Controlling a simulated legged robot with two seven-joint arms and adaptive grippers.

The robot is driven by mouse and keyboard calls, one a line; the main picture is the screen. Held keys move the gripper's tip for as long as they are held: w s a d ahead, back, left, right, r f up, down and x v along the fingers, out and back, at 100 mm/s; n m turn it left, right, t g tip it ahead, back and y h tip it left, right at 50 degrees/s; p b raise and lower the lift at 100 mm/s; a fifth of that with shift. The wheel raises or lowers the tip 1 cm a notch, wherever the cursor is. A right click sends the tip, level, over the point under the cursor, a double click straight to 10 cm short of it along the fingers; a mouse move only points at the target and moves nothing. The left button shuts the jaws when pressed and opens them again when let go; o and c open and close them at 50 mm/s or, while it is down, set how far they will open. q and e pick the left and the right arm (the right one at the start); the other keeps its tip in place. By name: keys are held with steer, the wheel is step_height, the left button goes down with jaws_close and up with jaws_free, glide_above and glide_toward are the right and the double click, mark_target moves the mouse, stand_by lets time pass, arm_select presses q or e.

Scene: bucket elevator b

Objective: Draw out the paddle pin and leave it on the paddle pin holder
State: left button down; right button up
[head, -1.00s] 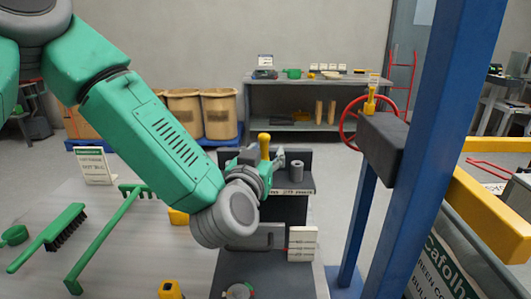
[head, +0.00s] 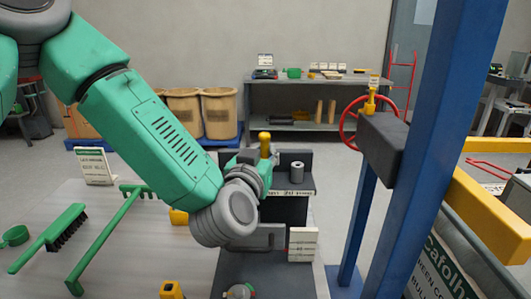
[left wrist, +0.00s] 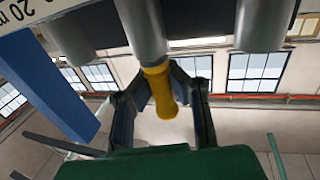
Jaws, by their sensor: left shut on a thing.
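A yellow pin (head: 265,139) stands upright at the dark stand with a labelled front edge (head: 294,192). My left gripper (head: 264,156) is shut around this pin, partly hidden behind my wrist. The left wrist view shows the yellow pin (left wrist: 160,92) between the two dark fingers of the left gripper (left wrist: 160,85), with its far end at a grey tube (left wrist: 140,25). I cannot tell how deep it sits. Another yellow pin (head: 370,103) stands on a dark block (head: 382,146) on the blue post. The labels are too small to read, so which pin is the paddle pin is unclear. My right gripper is out of view.
A short grey tube (head: 297,173) stands on the stand, right of the gripped pin. A blue post (head: 425,150) and a red wheel (head: 347,130) are on the right. A green brush (head: 52,235) and a green scraper (head: 105,243) lie on the table at left.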

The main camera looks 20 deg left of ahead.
mark_target(265, 133)
arm_select(q)
steer(key=shift+r+p, duration=0.4)
steer(key=shift+r, duration=0.05)
steer(key=shift+r+p, duration=2.2)
steer(key=shift+r, duration=0.45)
steer(key=shift+r, duration=0.1)
steer(key=shift+r+p, duration=1.7)
steer(key=shift+r, duration=0.25)
steer(key=shift+f, duration=0.1)
